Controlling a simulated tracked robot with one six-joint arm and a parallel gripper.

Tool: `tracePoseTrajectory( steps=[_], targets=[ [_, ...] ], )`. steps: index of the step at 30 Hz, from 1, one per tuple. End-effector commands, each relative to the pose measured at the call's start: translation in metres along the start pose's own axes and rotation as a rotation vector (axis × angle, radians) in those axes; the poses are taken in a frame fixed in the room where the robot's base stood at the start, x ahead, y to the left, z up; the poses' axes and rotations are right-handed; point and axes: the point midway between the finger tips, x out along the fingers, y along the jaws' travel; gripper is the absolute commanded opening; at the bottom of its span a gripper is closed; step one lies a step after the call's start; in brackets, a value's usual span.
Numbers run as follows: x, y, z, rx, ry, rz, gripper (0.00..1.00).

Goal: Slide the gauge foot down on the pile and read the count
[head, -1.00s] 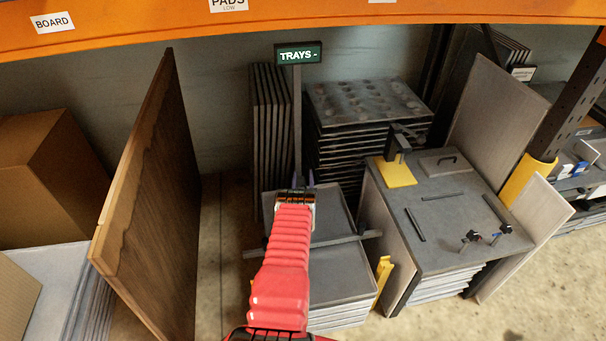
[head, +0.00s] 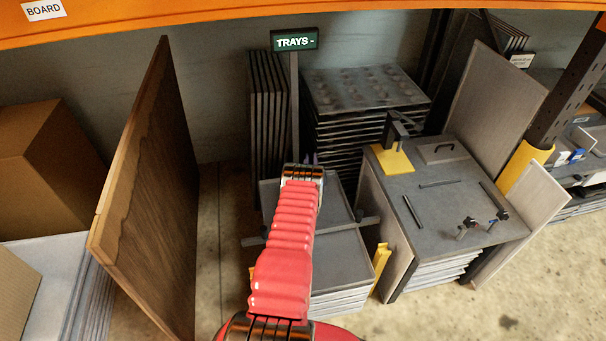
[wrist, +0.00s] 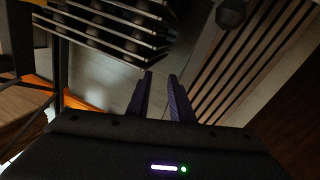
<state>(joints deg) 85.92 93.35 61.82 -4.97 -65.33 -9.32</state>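The count sign (head: 294,41) reads "TRAYS -" in the head view, on top of an upright post (head: 295,105). A flat bar (head: 345,227), which looks like the gauge foot, crosses over the pile of grey trays (head: 340,300). My arm hides the bar's middle and the lower post, so I cannot tell whether the bar touches the top tray. My gripper (head: 309,158) is at the post, above the pile's back edge; its fingertips are mostly hidden there. In the wrist view my gripper (wrist: 161,90) has its two dark fingers apart with nothing visible between them. A dark knob (wrist: 231,13) is beyond them.
A wooden board (head: 150,200) stands on the left. Other trays (head: 365,95) are stacked behind, and upright ones (head: 268,115) stand by the post. A grey bench (head: 450,205) with a yellow-based clamp (head: 392,158) is on the right. An orange beam (head: 200,22) runs overhead.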

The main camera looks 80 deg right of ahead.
Motion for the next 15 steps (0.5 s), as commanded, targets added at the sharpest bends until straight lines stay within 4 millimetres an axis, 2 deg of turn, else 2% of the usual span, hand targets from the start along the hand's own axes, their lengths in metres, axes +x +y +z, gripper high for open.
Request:
tracePoseTrajectory(
  steps=[1,3,7,11,15],
  targets=[
    [-0.006,0.014,0.003,-0.003,-0.012,0.002,0.16],
    [-0.015,0.025,0.007,0.000,-0.027,-0.007,0.11],
    [-0.037,0.037,0.014,0.029,-0.051,-0.040,0.02],
    [-0.062,0.040,0.020,0.082,-0.076,-0.088,0.00],
    [-0.092,0.032,0.025,0.160,-0.103,-0.151,0.00]
  ],
)
